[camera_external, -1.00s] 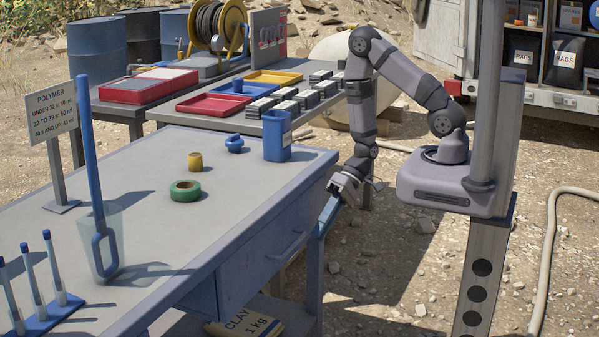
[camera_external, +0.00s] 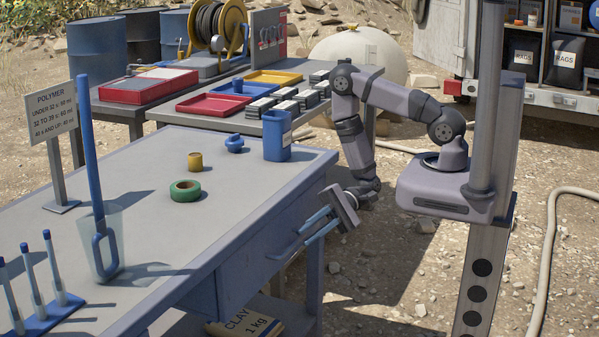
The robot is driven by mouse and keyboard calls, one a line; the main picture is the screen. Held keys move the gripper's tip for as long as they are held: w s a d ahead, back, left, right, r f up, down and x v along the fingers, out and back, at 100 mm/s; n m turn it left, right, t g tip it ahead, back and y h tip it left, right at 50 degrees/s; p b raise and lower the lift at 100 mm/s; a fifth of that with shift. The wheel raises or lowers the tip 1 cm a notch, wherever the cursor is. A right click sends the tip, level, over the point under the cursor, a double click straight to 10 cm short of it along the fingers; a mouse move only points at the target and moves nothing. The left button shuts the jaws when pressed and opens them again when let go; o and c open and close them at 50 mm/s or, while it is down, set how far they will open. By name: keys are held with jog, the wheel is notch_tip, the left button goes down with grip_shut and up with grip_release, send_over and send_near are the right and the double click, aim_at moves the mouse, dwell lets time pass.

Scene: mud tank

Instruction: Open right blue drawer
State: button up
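The blue drawer (camera_external: 245,277) is under the right side of the grey-topped workbench, and its front looks flush with the bench. Its bar handle (camera_external: 283,250) runs along the front. My gripper (camera_external: 304,237) points left toward the drawer front, with its two light-blue fingers spread apart. The fingertips are close to the far, right end of the handle. I cannot tell whether they touch it or straddle it. Nothing shows between the fingers.
A clay bag (camera_external: 247,322) lies below the drawer. Open dirt ground lies to the bench's right.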

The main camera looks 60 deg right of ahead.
aim_at(296, 244)
jog(key=shift+x, duration=3.4)
jog(key=shift+s, duration=0.1)
grip_shut()
